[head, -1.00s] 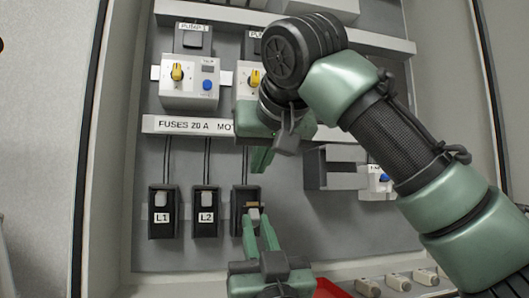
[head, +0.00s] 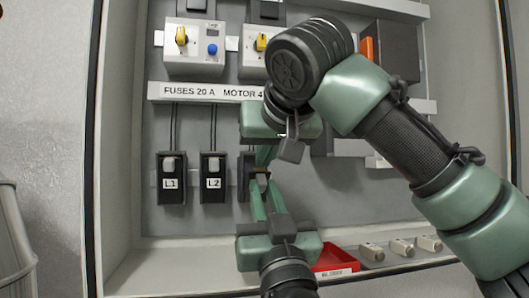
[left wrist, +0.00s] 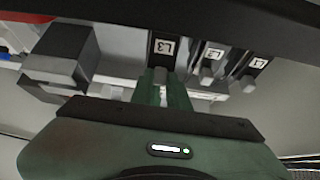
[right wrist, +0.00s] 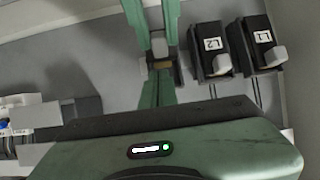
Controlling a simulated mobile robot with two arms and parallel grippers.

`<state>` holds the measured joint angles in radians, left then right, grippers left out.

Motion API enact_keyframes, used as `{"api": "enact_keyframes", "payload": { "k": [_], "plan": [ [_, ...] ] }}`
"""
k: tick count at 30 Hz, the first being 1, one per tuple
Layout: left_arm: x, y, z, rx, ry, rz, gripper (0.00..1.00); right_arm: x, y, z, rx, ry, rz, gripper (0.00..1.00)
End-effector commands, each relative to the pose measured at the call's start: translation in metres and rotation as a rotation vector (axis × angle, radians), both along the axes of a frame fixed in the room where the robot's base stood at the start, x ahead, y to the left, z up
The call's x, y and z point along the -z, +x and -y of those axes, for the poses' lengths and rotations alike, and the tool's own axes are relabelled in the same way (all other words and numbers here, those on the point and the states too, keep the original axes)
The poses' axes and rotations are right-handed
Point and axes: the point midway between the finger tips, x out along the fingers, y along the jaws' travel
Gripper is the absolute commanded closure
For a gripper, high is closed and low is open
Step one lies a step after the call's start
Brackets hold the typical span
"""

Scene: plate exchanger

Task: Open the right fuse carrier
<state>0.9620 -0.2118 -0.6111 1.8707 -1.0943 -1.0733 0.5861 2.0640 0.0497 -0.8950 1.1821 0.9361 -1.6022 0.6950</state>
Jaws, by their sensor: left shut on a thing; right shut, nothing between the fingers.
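The right fuse carrier is black, labelled L3, and the rightmost of three. In the head view the right fuse carrier (head: 244,178) is partly hidden behind my grippers; its label shows in the left wrist view (left wrist: 166,47). My left gripper (head: 259,186) reaches up from below and is shut on the carrier's grey handle (left wrist: 160,75). A brass-coloured part (head: 260,171) shows at the carrier's top. How far the carrier is tilted is hard to tell. My right gripper (head: 265,156) is shut and empty, just above it.
Carriers L1 (head: 171,180) and L2 (head: 213,178) stand to the left. A label rail (head: 190,92) and switch boxes (head: 194,48) are above. A red bin (head: 335,259) and several grey parts (head: 401,246) lie on the ledge at lower right.

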Motion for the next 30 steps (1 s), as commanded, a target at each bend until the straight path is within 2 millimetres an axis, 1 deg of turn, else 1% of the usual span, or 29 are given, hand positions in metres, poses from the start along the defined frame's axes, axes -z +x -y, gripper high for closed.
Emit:
{"api": "enact_keyframes", "payload": {
  "k": [5, 12, 19, 20, 21, 22, 30],
  "plan": [
    [0.0, 0.0, -0.001, -0.001, 0.0, 0.0, 1.0, 0.0, 0.0, 0.0, 0.0, 0.0, 0.0, 1.0],
    [-0.001, 0.001, -0.001, -0.002, 0.0, 0.0, 1.0, 0.011, -0.01, 0.003, -0.002, -0.003, -0.005, 1.0],
    [-0.001, 0.001, -0.002, -0.004, -0.001, 0.001, 1.0, 0.013, -0.01, 0.002, -0.002, -0.005, -0.009, 1.0],
    [-0.001, 0.001, -0.002, -0.004, -0.001, 0.001, 0.81, 0.014, -0.01, 0.002, -0.003, -0.006, -0.009, 1.0],
    [-0.001, 0.001, -0.002, -0.004, -0.001, 0.001, 0.7, 0.014, -0.01, 0.002, -0.004, -0.006, -0.01, 1.0],
    [-0.001, 0.001, -0.002, -0.003, -0.002, 0.002, 0.62, 0.014, -0.01, 0.002, -0.004, -0.006, -0.01, 1.0],
    [-0.002, 0.0, 0.0, 0.002, 0.002, 0.004, 0.62, 0.014, -0.011, 0.001, -0.004, -0.006, -0.01, 1.0]
  ]
}}
